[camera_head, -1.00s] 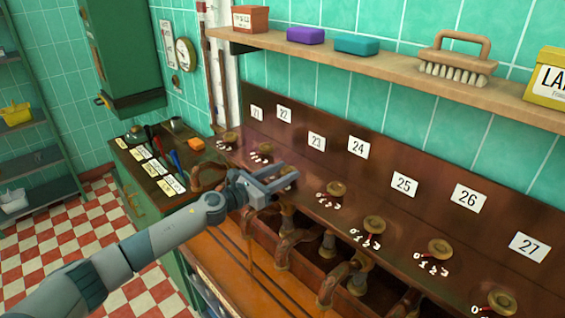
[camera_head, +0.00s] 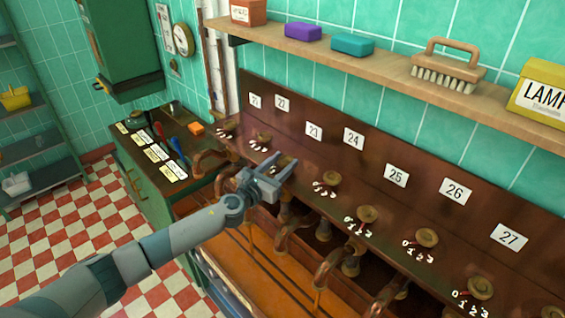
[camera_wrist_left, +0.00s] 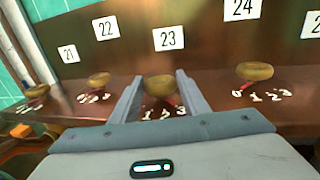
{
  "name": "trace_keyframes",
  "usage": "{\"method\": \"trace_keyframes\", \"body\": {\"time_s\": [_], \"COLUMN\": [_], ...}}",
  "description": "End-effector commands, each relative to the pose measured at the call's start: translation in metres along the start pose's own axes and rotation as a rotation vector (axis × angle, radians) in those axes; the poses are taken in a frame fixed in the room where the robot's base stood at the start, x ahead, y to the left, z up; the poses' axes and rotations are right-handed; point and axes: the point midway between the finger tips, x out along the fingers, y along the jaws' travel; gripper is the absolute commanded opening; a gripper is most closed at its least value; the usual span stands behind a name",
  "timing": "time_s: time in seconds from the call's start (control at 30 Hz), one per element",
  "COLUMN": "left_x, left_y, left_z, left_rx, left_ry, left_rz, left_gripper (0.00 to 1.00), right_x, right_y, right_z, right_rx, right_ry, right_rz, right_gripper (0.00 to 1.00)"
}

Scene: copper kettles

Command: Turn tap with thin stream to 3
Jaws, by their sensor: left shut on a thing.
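My left gripper (camera_head: 279,168) is at the brass tap knob under plate 23 (camera_head: 314,131). In the left wrist view the knob (camera_wrist_left: 159,86) sits between the two fingers, which are shut on it. Its red pointer (camera_wrist_left: 173,101) points down and to the right. White numerals (camera_wrist_left: 165,113) lie below, partly hidden by the gripper, so the exact setting cannot be read. In the head view the gripper hides most of this knob. A thin vertical line (camera_head: 252,236) below the spouts may be a stream. My right gripper is not in view.
Similar knobs stand on both sides, under plate 22 (camera_wrist_left: 98,80) and plate 24 (camera_wrist_left: 254,71). Curved copper spouts (camera_head: 290,234) hang below the ledge. A shelf above holds a brush (camera_head: 448,67), soap bars and a yellow box (camera_head: 543,92).

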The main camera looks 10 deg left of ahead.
Motion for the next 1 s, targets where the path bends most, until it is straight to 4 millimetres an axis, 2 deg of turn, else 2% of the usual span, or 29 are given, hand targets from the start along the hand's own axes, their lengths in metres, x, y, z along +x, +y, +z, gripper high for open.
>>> {"method": "trace_keyframes", "body": {"time_s": [0.03, 0.07, 0.1, 0.13, 0.47, 0.63, 0.87, 1.0], "left_x": [0.0, 0.0, 0.0, 0.0, -0.001, -0.008, -0.034, -0.058], "left_y": [0.0, 0.0, 0.0, 0.0, 0.0, 0.001, 0.001, 0.001], "left_z": [0.0, 0.0, 0.0, 0.0, 0.0, -0.001, -0.002, -0.003], "left_rx": [0.0, 0.0, 0.0, 0.0, 0.0, 0.002, 0.001, 0.002], "left_ry": [0.0, 0.0, 0.0, 0.0, 0.0, 0.0, 0.001, 0.002], "left_rz": [0.001, 0.001, 0.001, 0.0, 0.0, 0.0, 0.0, -0.002], "left_gripper": [0.19, 0.48, 0.58, 0.6, 0.6, 0.6, 0.6, 0.6], "right_x": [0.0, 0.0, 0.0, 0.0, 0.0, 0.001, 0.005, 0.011], "right_y": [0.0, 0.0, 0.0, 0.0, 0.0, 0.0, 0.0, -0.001], "right_z": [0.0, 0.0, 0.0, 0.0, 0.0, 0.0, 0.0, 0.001], "right_rx": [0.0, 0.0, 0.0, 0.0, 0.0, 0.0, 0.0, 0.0], "right_ry": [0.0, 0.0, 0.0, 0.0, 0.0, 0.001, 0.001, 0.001], "right_rz": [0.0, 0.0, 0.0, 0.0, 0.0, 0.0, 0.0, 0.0], "right_gripper": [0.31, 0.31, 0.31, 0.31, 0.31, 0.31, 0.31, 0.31]}}
